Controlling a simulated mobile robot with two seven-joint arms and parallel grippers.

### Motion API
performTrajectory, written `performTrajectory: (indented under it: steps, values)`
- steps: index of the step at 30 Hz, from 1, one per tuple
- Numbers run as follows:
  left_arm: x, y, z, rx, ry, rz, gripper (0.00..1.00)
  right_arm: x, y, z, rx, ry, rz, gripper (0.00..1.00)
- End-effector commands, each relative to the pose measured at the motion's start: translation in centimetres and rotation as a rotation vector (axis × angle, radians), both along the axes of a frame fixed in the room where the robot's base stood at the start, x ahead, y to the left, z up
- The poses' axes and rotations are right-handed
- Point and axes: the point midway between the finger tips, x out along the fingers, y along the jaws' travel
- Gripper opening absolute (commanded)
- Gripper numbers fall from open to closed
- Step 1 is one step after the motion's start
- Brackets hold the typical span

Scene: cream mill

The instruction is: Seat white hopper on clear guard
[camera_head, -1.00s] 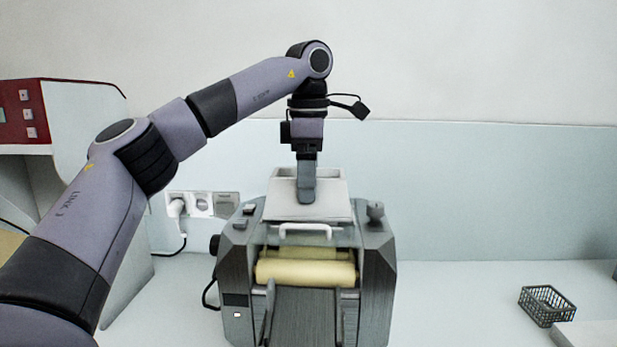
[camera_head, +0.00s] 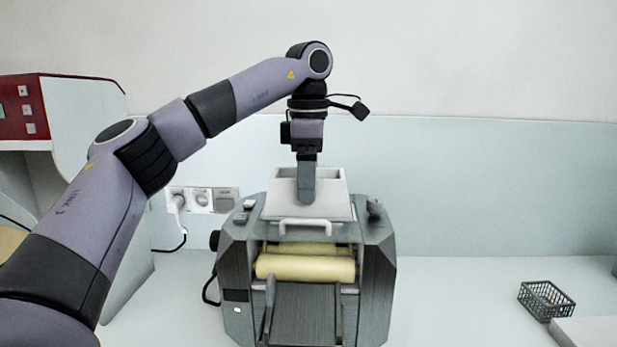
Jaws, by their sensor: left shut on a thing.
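The white hopper (camera_head: 333,207) is an open-topped tapered box above the middle of the mill (camera_head: 238,270). My left gripper (camera_head: 306,196) points straight down and is shut on the hopper's front wall. The clear guard is see-through and hard to make out; its white handle (camera_head: 305,222) shows just under the hopper's front edge, above the cream rollers (camera_head: 305,267). The hopper's underside is hidden, so I cannot tell whether it touches the guard. The hopper looks level. My right gripper is out of view.
A dark wire basket (camera_head: 545,299) stands at the right of the bench. A wall socket with a plug (camera_head: 178,205) is behind the mill to the left. A red-and-white machine (camera_head: 20,108) stands at the far left. The bench between mill and basket is clear.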

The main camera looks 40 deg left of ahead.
Motion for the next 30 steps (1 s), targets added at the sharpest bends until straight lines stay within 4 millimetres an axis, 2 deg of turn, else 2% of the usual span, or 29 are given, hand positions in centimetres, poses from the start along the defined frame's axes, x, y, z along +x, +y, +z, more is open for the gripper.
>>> performTrajectory:
  steps: [29,30]
  values:
    - [-0.02,0.01,-0.55,0.0,0.0,0.0,0.5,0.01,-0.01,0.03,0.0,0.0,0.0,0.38]
    - [-0.02,0.01,-0.54,0.0,0.0,0.0,0.95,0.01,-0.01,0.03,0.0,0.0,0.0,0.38]
